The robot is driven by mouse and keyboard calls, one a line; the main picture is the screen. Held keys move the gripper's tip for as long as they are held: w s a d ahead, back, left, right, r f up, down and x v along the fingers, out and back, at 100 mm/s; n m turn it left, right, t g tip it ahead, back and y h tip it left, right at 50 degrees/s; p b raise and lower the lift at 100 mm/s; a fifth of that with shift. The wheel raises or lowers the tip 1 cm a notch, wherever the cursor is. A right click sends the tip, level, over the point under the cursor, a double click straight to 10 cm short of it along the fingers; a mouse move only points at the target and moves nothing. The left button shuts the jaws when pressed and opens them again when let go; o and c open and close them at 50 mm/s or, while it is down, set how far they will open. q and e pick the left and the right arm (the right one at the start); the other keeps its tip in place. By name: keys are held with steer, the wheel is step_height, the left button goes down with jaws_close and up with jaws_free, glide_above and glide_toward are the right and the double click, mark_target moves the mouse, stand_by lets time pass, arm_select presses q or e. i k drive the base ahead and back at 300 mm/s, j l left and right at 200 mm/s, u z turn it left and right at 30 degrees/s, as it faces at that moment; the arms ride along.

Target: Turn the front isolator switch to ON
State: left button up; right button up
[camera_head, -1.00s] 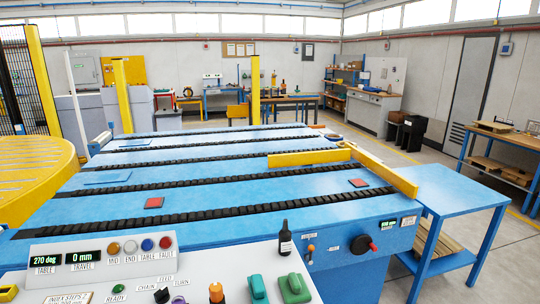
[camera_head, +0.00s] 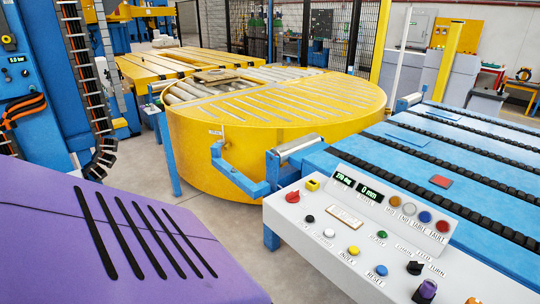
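The front isolator switch is not in view now. One second ago a red and black rotary switch showed on the front face of the blue conveyor table, but that face is now out of the picture. The blue conveyor table (camera_head: 462,188) with its black chain strips shows only in part, at the right. The sloped grey control panel (camera_head: 325,240) stands in front of it, with displays, coloured buttons and a black rotary knob (camera_head: 415,267). Neither of my grippers is in view.
A large round yellow turntable (camera_head: 240,140) with rollers stands in the middle. A purple slotted surface (camera_head: 70,235) fills the lower left. A blue machine column (camera_head: 35,130) stands at the left. Grey floor (camera_head: 215,205) shows between the purple surface and the control panel.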

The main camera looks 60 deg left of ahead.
mark_target(292, 197)
steer(key=u, duration=1.55)
